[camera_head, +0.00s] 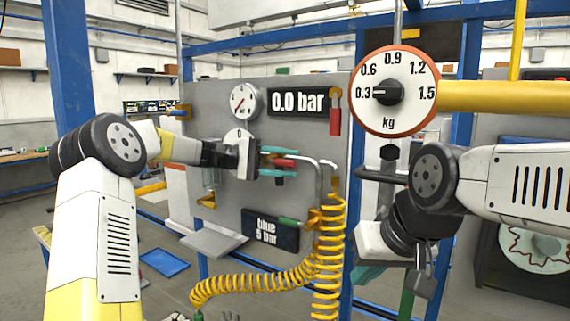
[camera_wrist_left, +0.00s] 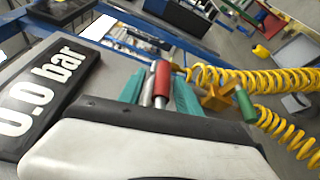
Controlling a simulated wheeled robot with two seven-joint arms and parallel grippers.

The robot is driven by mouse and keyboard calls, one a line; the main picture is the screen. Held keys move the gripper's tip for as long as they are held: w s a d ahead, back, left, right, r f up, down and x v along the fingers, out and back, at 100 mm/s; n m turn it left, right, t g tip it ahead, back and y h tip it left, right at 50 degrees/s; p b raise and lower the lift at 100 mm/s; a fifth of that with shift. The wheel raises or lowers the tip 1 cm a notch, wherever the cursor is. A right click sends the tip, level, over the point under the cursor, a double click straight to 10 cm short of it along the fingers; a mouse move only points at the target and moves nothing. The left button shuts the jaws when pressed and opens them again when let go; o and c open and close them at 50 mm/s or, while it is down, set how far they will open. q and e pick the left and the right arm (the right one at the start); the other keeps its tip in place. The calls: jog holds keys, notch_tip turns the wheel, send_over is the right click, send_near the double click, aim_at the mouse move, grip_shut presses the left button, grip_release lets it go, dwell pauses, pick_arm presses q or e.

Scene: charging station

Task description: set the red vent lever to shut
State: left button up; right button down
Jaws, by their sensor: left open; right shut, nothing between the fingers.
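A red lever handle (camera_head: 284,163) with a bare metal stem lies roughly sideways in front of the grey panel. The left wrist view also shows a red handle (camera_wrist_left: 161,78) between the teal fingers. My left gripper (camera_head: 279,163) is open, with one finger above and one below this handle. I cannot tell whether either finger touches it. A second red handle (camera_head: 335,112) hangs straight down beside the pressure display (camera_head: 299,102), which reads 0.0 bar. No label shows which is the vent lever. My right gripper (camera_head: 367,275) is shut and empty, low in front of the frame.
A coiled yellow hose (camera_head: 327,260) hangs below the panel (camera_head: 225,205), near a green handle (camera_head: 290,222). A small round gauge (camera_head: 244,100) sits at its upper left. A large kg dial (camera_head: 393,122) stands above my right wrist. A blue tray (camera_head: 164,262) lies lower left.

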pick_arm(q)
jog(key=shift+r, duration=0.1)
jog(key=r, duration=0.3)
jog(key=shift+s+r, duration=0.25)
jog(key=shift+r, duration=0.05)
jog(key=s+r, duration=0.1)
jog(key=s, duration=1.4)
jog(key=shift+s+a, duration=0.2)
jog(key=shift+s, duration=0.05)
